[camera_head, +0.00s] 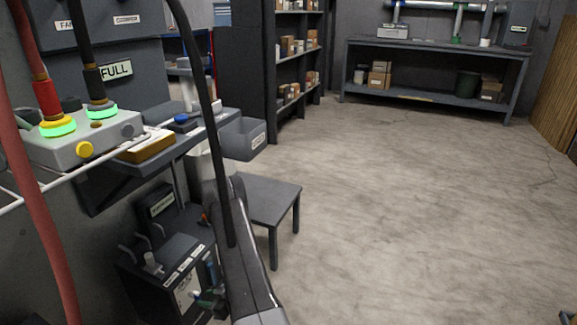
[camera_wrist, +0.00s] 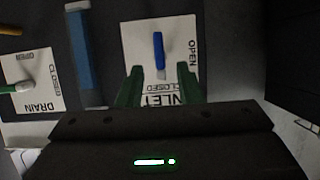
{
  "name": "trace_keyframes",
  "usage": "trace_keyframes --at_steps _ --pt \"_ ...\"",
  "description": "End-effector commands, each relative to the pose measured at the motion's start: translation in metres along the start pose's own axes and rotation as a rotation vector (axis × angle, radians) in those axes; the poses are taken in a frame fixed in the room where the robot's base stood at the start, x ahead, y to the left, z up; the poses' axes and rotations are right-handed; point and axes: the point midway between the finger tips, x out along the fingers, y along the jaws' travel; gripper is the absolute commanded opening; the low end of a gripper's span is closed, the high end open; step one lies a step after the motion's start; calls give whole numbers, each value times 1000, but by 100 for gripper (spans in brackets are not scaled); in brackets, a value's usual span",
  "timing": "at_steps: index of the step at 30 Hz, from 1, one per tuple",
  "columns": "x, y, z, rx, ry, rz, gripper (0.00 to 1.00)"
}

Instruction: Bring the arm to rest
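My arm (camera_head: 245,275) reaches down at the lower middle of the head view, beside a dark unit with white labels (camera_head: 185,280). In the wrist view my gripper (camera_wrist: 158,78) shows two green fingers set apart, with nothing held between them. A blue-handled lever (camera_wrist: 159,50) on a white plate marked INLET, OPEN and CLOSED (camera_wrist: 140,35) lies ahead of the fingertips, roughly midway between them. The gap in depth between fingers and lever cannot be told. The fingers are not clear in the head view.
A DRAIN plate (camera_wrist: 40,90) with a green-tipped lever and a blue bar (camera_wrist: 82,50) lie left in the wrist view. A grey stool (camera_head: 268,195) stands close to my arm. A control box (camera_head: 75,145) and shelf are at left. The floor (camera_head: 420,200) at right is clear.

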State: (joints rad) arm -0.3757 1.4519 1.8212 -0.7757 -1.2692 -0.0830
Motion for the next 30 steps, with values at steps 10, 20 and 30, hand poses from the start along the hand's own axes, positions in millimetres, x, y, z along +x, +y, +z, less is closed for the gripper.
trace_keyframes --at_steps 10,20,30 --pt "51 0 1 -2 2 0 33" --pt "55 0 -1 -8 2 4 33" --pt "40 1 -2 3 -1 3 33"
